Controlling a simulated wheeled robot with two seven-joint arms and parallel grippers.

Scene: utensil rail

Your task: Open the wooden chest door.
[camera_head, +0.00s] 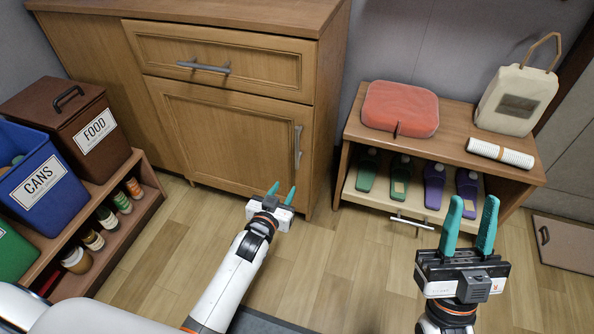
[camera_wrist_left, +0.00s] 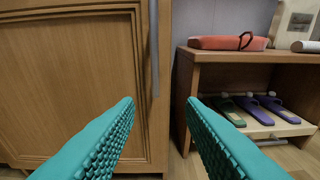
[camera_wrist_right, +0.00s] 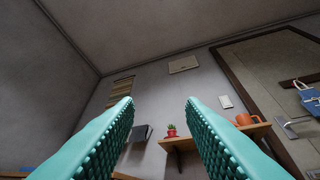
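The wooden chest (camera_head: 190,22) stands at the back left in the head view, with a drawer (camera_head: 225,62) above a door (camera_head: 215,135). The door looks shut. Its grey vertical handle (camera_head: 298,147) is near the door's right edge; in the left wrist view the handle (camera_wrist_left: 154,50) shows upright, above and between my fingers. My left gripper (camera_head: 282,191) is open and empty, low in front of the door's lower right part, apart from the handle. My right gripper (camera_head: 472,225) is open and empty at the right, fingers pointing up, away from the chest.
A low wooden shelf (camera_head: 455,150) with a red cushion (camera_head: 400,108) and several slippers stands to the right of the chest. A rack at left holds a blue CANS bin (camera_head: 40,175) and a brown FOOD bin (camera_head: 85,125). The floor (camera_head: 320,255) before the chest is clear.

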